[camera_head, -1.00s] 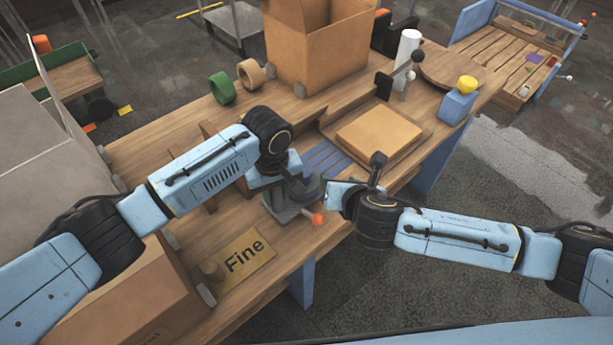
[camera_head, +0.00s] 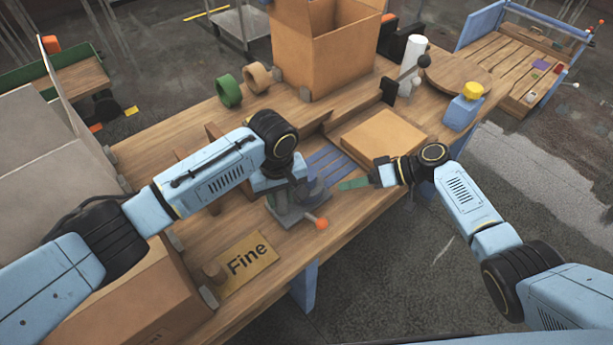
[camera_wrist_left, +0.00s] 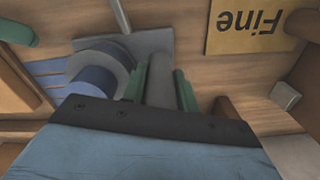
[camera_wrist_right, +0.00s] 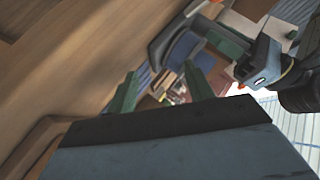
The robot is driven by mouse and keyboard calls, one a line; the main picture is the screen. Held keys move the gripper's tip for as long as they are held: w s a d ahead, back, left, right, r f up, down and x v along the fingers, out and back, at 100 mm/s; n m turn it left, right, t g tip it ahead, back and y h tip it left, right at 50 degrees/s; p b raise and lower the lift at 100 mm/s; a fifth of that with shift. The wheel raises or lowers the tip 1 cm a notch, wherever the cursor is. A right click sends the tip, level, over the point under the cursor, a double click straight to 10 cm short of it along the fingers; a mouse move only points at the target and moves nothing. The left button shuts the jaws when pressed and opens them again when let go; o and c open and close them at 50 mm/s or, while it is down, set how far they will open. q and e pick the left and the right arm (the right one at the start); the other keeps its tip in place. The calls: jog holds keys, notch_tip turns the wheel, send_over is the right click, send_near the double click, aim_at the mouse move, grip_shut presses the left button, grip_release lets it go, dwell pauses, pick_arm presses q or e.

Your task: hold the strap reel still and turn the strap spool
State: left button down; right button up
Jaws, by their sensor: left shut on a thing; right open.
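The strap reel stands on the wooden workbench on a grey base plate (camera_head: 288,217), with an orange knob (camera_head: 322,223) on a rod at its front. Its grey round spool (camera_head: 312,190) sits on the right side. In the left wrist view the spool (camera_wrist_left: 112,60) shows with a blue core (camera_wrist_left: 90,88). My left gripper (camera_head: 283,192) is shut on the reel's grey upright, with its green fingers (camera_wrist_left: 163,88) on either side. My right gripper (camera_head: 355,184) is open and empty, right of the spool and apart from it. The spool (camera_wrist_right: 182,50) also shows ahead between its fingers in the right wrist view.
A flat cardboard box (camera_head: 383,140) lies behind my right gripper. A "Fine" sign (camera_head: 245,262) lies in front left of the reel. Green (camera_head: 228,90) and tan tape rolls (camera_head: 258,78) and an open carton (camera_head: 325,50) stand at the back. Blue slats (camera_head: 330,164) lie behind the reel.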

aim_at(316, 179)
jog(key=m+y, duration=0.1)
jog(key=s+m+y, duration=0.1)
jog(key=m, duration=0.1)
jog(key=r+m+y, duration=0.1)
jog(key=m, duration=0.1)
jog(key=shift+s+a+r+t, duration=0.1)
jog(key=shift+s+a+t, duration=0.1)
jog(key=shift+t, duration=0.2)
jog(key=m+y, duration=0.1)
jog(key=r+m+t+y, duration=0.1)
jog(key=m, duration=0.1)
jog(key=shift+s+d+y, duration=0.15)
jog(key=shift+y, duration=0.15)
jog(key=shift+a+r, duration=0.15)
jog(key=shift+a, duration=0.15)
jog(key=a, duration=0.3)
jog(key=w+a, duration=0.1)
jog(key=a, duration=0.3)
jog(key=w+a, duration=0.1)
jog(key=a, duration=0.3)
jog(key=shift+w, duration=0.2)
jog(key=c, duration=0.8)
